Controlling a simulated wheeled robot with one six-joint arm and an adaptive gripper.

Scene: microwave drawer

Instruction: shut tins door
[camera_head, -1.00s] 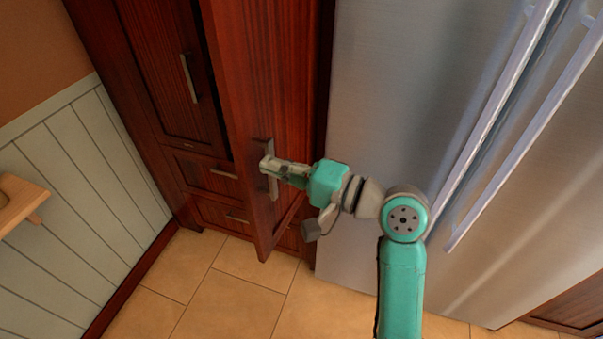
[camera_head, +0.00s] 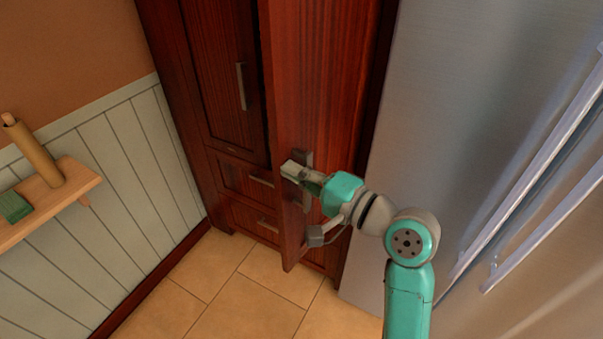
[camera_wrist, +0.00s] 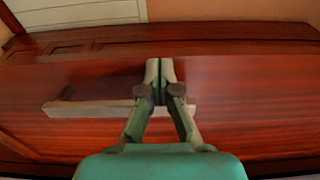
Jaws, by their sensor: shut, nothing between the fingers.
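The open door (camera_head: 318,90) is a tall dark red wooden panel that stands out from the cabinet. It carries a vertical metal handle (camera_head: 307,160). My gripper (camera_head: 290,168) is shut and empty, at the door's handle in the head view. In the wrist view the door panel (camera_wrist: 250,100) fills most of the picture, with the handle (camera_wrist: 85,109) running behind my shut fingers (camera_wrist: 160,70). I cannot tell whether the fingers touch the door or the handle. Whatever is inside the cabinet is hidden behind the door.
A closed cabinet door (camera_head: 220,80) with drawers (camera_head: 245,180) below is on the left. A steel fridge (camera_head: 450,110) with long handles stands on the right. A wooden shelf (camera_head: 75,188) with a rolling pin-like cylinder (camera_head: 35,152) is at far left. The tiled floor (camera_head: 250,300) is clear.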

